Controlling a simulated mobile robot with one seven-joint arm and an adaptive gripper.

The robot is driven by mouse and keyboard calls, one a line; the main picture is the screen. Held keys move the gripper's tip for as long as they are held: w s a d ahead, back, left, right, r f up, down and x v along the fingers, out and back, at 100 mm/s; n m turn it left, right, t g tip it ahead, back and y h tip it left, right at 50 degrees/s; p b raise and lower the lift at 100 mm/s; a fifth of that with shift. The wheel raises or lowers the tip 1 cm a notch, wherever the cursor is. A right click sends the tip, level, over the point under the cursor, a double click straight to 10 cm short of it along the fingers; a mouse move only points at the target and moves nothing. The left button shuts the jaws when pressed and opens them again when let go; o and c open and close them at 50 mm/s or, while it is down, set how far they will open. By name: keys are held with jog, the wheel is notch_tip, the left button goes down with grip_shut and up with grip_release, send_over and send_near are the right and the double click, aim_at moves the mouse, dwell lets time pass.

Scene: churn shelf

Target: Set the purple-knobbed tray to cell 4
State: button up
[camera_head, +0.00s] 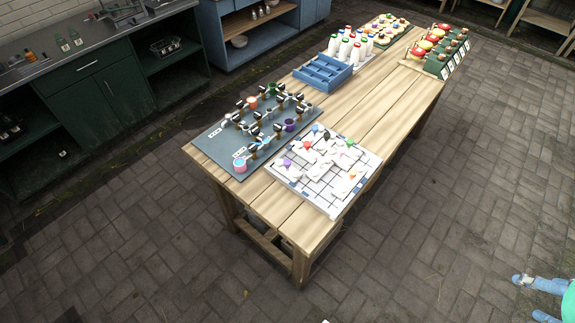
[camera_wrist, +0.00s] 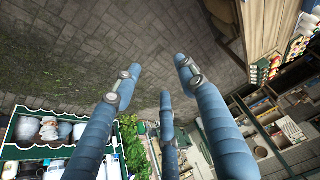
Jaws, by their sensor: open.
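In the head view a white board with a dark grid (camera_head: 331,208) lies at the near right of the wooden table. White trays with small coloured knobs crowd on it. The purple-knobbed tray (camera_head: 289,170) is at the board's left side, its knob facing up. Cell numbers are too small to read, so I cannot tell which is cell 4. My gripper (camera_head: 528,298) shows at the bottom right edge, far from the board. In the wrist view its blue fingers (camera_wrist: 160,76) are spread, with nothing between them.
A dark board with metal taps and coloured cups (camera_head: 222,137) lies left of the grid board. A blue divided crate (camera_head: 322,73), bottles (camera_head: 345,46) and green boxes (camera_head: 440,66) stand farther back. Paved floor (camera_head: 440,220) between my gripper and the table is clear.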

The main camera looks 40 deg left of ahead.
jog(key=w+a+r+n+g+y+p, duration=0.15)
jog(key=w+a+p, duration=0.25)
jog(key=w+a, duration=0.85)
jog(key=w+a+n+g+p, duration=0.2)
jog(key=w+a+n+p, duration=0.15)
jog(key=w+a, duration=0.95)
jog(key=n+g+h+p, duration=0.2)
jog(key=n+p, duration=0.2)
jog(key=p, duration=0.3)
send_over(287, 162)
notch_tip(287, 162, down, 25)
jog(key=shift+r+y, duration=0.15)
jog(key=shift+y, duration=0.1)
notch_tip(287, 162, down, 14)
jog(key=shift+r+p, duration=0.15)
jog(key=shift+p, duration=0.45)
